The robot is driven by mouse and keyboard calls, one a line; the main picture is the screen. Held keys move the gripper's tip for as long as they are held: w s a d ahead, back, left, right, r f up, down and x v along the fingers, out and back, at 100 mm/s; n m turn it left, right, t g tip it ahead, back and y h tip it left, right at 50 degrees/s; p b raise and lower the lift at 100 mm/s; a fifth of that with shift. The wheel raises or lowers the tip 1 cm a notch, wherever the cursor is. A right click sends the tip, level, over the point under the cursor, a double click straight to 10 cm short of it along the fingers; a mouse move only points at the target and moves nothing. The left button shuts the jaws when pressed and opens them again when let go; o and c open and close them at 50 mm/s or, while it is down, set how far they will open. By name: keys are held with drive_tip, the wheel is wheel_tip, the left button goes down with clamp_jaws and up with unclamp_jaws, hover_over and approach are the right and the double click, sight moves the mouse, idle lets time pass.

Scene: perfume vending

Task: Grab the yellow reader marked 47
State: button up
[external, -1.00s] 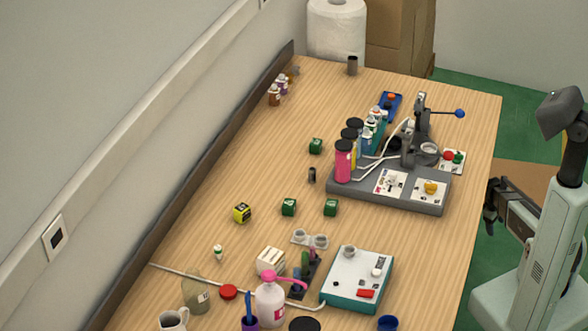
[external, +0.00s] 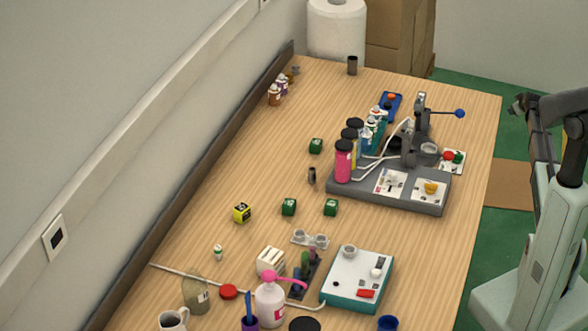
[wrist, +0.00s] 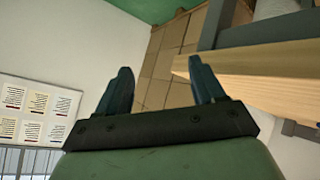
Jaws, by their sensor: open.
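The yellow reader (external: 242,213) is a small yellow and black cube on the left part of the wooden table (external: 225,170), in the external view. Its marking is too small to read there. My gripper (external: 520,104) is off the table's right edge at the far right of the external view, well away from the reader. In the wrist view my gripper (wrist: 160,88) has its two dark fingers spread apart with nothing between them. The yellow reader does not show in the wrist view.
Green cubes (external: 289,207) stand right of the reader. A grey dispenser station (external: 385,192) with bottles and a lever stands at the table's right. A white and teal device (external: 357,280) and a pink pump bottle (external: 270,302) are at the front. The table behind the reader is clear.

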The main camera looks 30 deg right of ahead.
drive_tip(key=w+r+t, duration=0.1)
drive_tip(key=w+r, duration=0.2)
drive_tip(key=r, duration=0.2)
drive_tip(key=w+a+r+n+y, duration=0.25)
drive_tip(key=w+a, duration=0.55)
drive_tip(key=a, duration=0.5)
drive_tip(key=w+a+r+n+y, duration=0.1)
drive_tip(key=w+a+r+y, duration=0.25)
drive_tip(key=w+a, duration=0.7)
drive_tip(key=a+r+n+g+y, duration=0.2)
drive_tip(key=a+r+n, duration=0.15)
drive_tip(key=a, duration=1.15)
drive_tip(key=w+a+r+n+g+y, duration=0.15)
drive_tip(key=a+r, duration=0.25)
drive_tip(key=a, duration=1.1)
drive_tip(key=a+r+n+g+y, duration=0.2)
drive_tip(key=a+r+n+g, duration=0.15)
drive_tip(key=a, duration=1.25)
drive_tip(key=n+g+h, duration=0.3)
drive_tip(key=n+h, duration=0.4)
drive_tip(key=n, duration=0.3)
hover_over(241, 207)
wheel_tip(241, 207, down, 8)
drive_tip(key=f, duration=0.7)
drive_tip(key=shift+s+d, duration=0.1)
drive_tip(key=shift+d, duration=0.25)
drive_tip(key=shift+a+f, duration=0.15)
drive_tip(key=shift+f, duration=1.4)
drive_tip(key=shift+a+f, duration=0.15)
drive_tip(key=shift+f, duration=1.35)
